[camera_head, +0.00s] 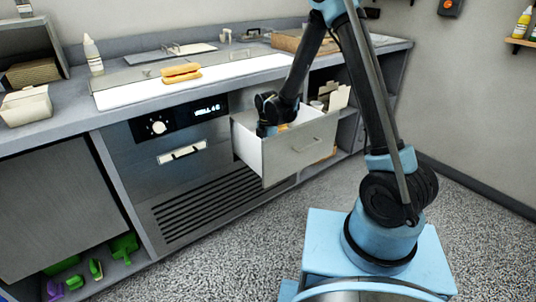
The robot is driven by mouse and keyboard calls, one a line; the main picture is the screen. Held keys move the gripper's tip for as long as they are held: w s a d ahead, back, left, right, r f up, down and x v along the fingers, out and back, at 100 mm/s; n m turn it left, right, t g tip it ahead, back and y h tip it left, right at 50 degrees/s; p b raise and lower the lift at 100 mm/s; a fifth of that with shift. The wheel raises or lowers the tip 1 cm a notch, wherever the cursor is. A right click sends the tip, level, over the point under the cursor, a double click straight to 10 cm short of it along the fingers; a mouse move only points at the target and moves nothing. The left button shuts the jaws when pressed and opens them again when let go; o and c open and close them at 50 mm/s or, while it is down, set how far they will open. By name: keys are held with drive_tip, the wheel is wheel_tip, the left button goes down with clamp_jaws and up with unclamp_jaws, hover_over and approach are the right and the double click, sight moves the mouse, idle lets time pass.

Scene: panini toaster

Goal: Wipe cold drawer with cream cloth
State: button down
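The drawer (290,152) is pulled open, with its pale front panel and handle facing the floor side. My arm reaches down into it from above, and its wrist is at the drawer's left part. My gripper's fingers are hidden behind the drawer walls, so what they hold does not show. A small orange-yellow patch shows inside the drawer beside my wrist; I cannot tell what it is. I cannot make out a cream cloth anywhere.
A hot dog-like sandwich (181,74) lies on the white counter plate. A white bottle (93,55) and a pale box (26,106) stand at the left. A shelf with small containers (325,93) is right of the drawer. The floor in front is clear.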

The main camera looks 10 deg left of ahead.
drive_tip(key=shift+f, duration=0.3)
idle(1.0)
drive_tip(key=shift+w+a, duration=0.8)
drive_tip(key=shift+a, duration=0.15)
drive_tip(key=shift+s+d, duration=1.45)
drive_tip(key=shift+d, duration=0.3)
